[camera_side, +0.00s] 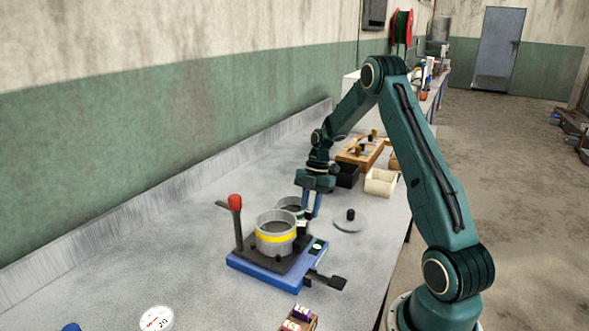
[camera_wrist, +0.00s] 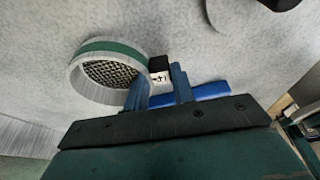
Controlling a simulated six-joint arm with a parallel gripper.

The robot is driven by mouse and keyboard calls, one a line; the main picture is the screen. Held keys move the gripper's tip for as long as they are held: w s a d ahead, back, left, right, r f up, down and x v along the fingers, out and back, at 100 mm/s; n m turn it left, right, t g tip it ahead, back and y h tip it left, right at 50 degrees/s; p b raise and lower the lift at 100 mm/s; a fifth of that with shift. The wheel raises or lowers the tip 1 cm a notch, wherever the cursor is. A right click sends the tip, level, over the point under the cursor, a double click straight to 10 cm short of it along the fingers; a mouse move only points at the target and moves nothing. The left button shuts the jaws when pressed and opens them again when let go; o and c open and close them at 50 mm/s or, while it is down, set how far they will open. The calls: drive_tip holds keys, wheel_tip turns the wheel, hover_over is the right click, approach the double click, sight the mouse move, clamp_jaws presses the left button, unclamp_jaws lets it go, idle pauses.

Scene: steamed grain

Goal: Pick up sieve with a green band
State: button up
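The sieve with a green band (camera_wrist: 108,48) shows in the wrist view, a pale ring with dark mesh inside. In the side view a grey ring (camera_side: 290,202), seemingly this sieve, stands behind the yellow-banded one; its band is hidden there. My gripper (camera_side: 312,212) points down at its right side. In the wrist view my gripper (camera_wrist: 160,88) has its two blue fingers apart with a gap between them. The left finger overlaps the sieve's near right rim in the picture; I cannot tell whether it touches. Nothing is visibly held.
A sieve with a yellow band (camera_side: 275,236) sits on a blue device (camera_side: 268,277) with a red-knobbed lever (camera_side: 236,204), close to my gripper. A round lid (camera_side: 350,222) lies to the right. A wooden rack (camera_side: 361,153) and cream roll (camera_side: 380,181) stand behind.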

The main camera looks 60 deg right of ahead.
drive_tip(key=c, duration=0.4)
drive_tip(key=shift+c, duration=0.2)
drive_tip(key=shift+r, duration=0.2)
wheel_tip(320, 180, up, 20)
drive_tip(key=shift+f, duration=0.25)
idle(0.5)
idle(0.6)
